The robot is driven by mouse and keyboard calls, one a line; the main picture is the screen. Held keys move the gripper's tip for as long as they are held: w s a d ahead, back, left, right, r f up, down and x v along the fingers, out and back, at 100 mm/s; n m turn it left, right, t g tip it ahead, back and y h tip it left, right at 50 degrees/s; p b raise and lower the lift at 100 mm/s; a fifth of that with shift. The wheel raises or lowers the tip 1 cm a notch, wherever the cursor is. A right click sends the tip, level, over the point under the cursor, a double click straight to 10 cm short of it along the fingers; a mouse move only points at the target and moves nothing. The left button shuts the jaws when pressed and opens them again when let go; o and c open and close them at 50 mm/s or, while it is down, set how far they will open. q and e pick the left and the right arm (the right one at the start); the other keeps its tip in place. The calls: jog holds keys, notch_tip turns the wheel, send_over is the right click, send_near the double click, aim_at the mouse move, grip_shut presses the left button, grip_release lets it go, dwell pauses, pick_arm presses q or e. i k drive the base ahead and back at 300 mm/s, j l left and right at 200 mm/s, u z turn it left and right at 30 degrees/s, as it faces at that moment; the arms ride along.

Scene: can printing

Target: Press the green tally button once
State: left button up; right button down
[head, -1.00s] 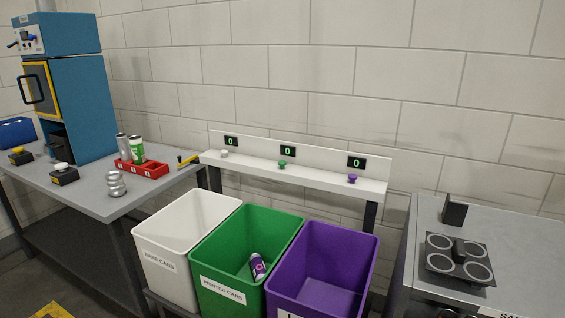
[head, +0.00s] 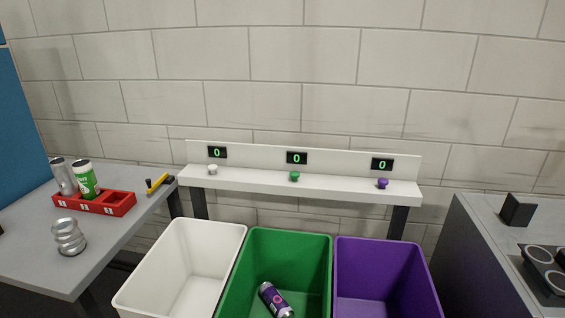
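The green tally button (head: 294,176) stands on the white shelf (head: 330,190) against the wall, between a white button (head: 213,169) on its left and a purple button (head: 383,183) on its right. The small display (head: 297,158) above the green button reads 0. The displays above the white (head: 217,152) and purple (head: 382,164) buttons also read 0. Neither of my grippers is in view.
White (head: 150,296), green (head: 248,262) and purple (head: 425,275) bins stand below the shelf; a purple can (head: 275,300) lies in the green one. A left table (head: 110,243) holds a red rack (head: 108,207) with cans. A grey counter (head: 475,225) is at right.

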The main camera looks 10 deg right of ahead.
aim_at(294, 175)
jog(key=i+j+z, duration=0.1)
jog(key=j, duration=0.25)
jog(key=i+j+z, duration=0.1)
jog(key=j, duration=0.25)
jog(key=i+j+z, duration=0.1)
jog(key=j, duration=0.3)
jog(key=i+j+z, duration=0.1)
jog(key=j, duration=0.3)
jog(key=i, duration=0.1)
